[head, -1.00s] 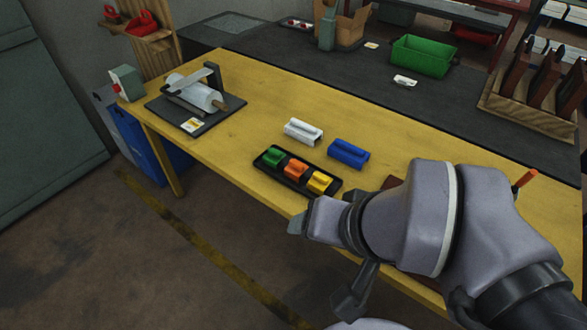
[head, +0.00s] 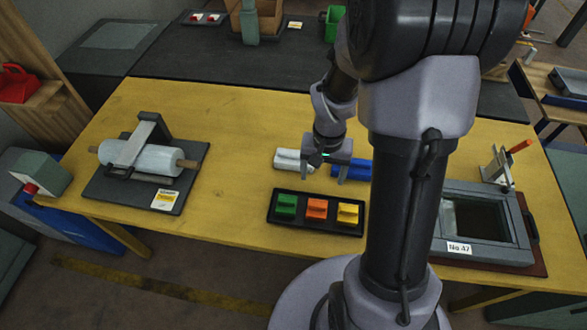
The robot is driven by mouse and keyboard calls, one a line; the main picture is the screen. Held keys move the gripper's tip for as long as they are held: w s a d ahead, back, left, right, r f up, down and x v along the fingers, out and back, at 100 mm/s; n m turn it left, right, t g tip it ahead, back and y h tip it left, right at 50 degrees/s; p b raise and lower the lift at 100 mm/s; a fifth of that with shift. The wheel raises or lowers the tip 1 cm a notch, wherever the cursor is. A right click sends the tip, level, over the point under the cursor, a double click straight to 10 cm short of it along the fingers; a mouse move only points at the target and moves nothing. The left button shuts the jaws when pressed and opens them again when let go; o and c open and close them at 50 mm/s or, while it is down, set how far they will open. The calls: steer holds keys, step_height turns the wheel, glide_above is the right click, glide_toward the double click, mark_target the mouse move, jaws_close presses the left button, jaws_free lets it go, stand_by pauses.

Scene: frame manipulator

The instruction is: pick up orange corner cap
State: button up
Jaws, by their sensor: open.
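The orange corner cap (head: 316,208) sits in the middle of a black tray (head: 290,229) on the yellow table. A green cap (head: 287,206) is to its left and a yellow cap (head: 348,213) to its right in the same tray. My gripper (head: 323,174) points down above the table, just behind the orange cap in the picture. Its two fingers are apart with nothing visible between them. It looks clear of the caps, but its exact height is hard to tell.
A white block (head: 290,160) and a blue block (head: 353,169) lie behind the tray, partly hidden by my gripper and arm. A roll on a dark stand (head: 139,158) is at left. A grey framed box (head: 480,255) is at right. Yellow tabletop (head: 230,130) is free between roll and tray.

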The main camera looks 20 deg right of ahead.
steer(key=b, duration=0.3)
glide_above(317, 207)
steer(key=f, duration=0.7)
steer(key=d+f, duration=0.1)
steer(key=f, duration=0.2)
steer(key=shift+w+f, duration=0.1)
steer(key=shift+f, duration=0.15)
steer(key=f, duration=0.1)
steer(key=f+b, duration=0.1)
steer(key=f, duration=0.1)
steer(key=f+b, duration=0.1)
steer(key=f, duration=0.1)
steer(key=shift+a+f, duration=0.15)
steer(key=shift+a, duration=0.25)
steer(key=c, duration=1.4)
